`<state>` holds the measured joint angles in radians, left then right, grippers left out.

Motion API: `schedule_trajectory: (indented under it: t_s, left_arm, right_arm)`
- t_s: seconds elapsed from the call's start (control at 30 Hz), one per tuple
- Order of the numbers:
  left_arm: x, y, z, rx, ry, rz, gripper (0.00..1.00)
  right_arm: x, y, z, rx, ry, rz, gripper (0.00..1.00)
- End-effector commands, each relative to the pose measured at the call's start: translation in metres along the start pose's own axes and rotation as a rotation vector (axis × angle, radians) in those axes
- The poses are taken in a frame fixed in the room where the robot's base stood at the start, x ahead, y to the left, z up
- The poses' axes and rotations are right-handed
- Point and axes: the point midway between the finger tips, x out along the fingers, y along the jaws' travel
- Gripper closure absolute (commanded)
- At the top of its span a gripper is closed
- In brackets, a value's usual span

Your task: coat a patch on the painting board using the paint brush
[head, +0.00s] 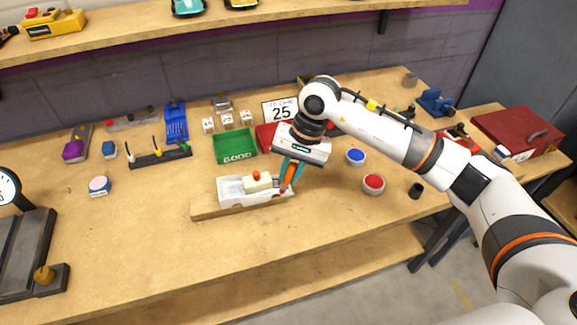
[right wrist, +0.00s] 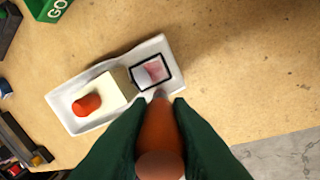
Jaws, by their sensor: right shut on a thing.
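The painting board (head: 232,197) is a white, tray-like piece on the front middle of the bench. In the right wrist view, the board (right wrist: 72,122) carries a cream block with a red-orange knob (right wrist: 87,104) and a black-framed patch (right wrist: 152,72). The patch shows a faint pinkish smear on white. My right gripper (head: 291,174) is shut on the paint brush (right wrist: 158,130), which has an orange handle. The brush points down at the board's right end, its tip close to the patch's lower edge. I cannot tell if the tip touches. My left gripper is not in view.
A red paint pot (head: 373,183) and a blue paint pot (head: 355,156) stand right of the board. A green bin (head: 235,146) is behind it. A small black cup (head: 416,190) stands farther right.

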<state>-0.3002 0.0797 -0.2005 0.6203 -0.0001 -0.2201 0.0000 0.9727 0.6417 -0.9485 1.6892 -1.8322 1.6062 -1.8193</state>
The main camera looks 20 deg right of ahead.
Motion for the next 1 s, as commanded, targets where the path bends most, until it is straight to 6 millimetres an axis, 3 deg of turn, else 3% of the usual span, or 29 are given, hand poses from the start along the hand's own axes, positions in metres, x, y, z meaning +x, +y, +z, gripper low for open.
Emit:
schedule_trajectory:
  t_s: [0.33,0.8,1.0]
  left_arm:
    - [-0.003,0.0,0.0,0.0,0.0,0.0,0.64]
    - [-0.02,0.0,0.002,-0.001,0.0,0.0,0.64]
    - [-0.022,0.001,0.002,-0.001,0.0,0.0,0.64]
  right_arm:
    - [-0.006,0.0,0.001,0.0,-0.001,0.0,1.0]
    - [-0.052,0.0,0.0,0.0,-0.001,0.0,1.0]
    - [-0.061,0.0,0.001,0.0,-0.001,0.0,1.0]
